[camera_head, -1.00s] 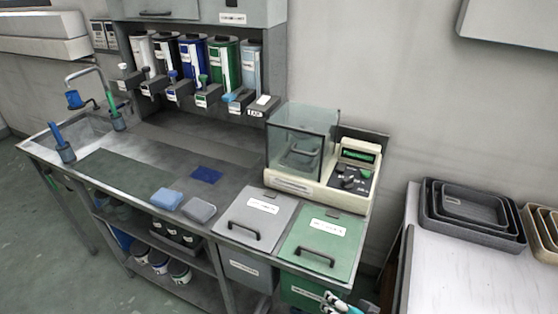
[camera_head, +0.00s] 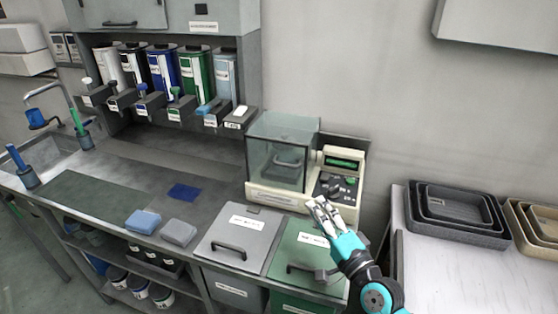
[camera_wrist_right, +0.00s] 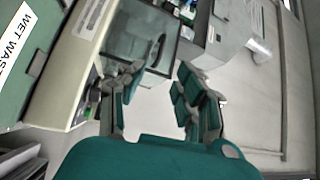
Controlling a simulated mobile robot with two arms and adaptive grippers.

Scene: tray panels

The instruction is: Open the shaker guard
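The shaker (camera_head: 275,197) is a beige machine at the back right of the bench, with a green display and a dark control panel (camera_head: 336,187) on its right. Its guard (camera_head: 268,150) is a clear, tinted box on the left part, with a handle (camera_head: 288,160) showing; it looks closed. My right gripper (camera_head: 318,204) is in front of the shaker's right part, above the green lid, apart from the guard. In the wrist view the right gripper's fingers (camera_wrist_right: 155,78) are spread with nothing between them, and the guard (camera_wrist_right: 130,42) shows beyond them. My left gripper is not in view.
A grey lid (camera_head: 237,240) and a green lid (camera_head: 300,252) with handles lie in the bench front. A blue sponge (camera_head: 143,221) and a grey one (camera_head: 179,233) lie left. Dispensers (camera_head: 193,72) hang behind. Stacked dark trays (camera_head: 455,215) stand on the right table.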

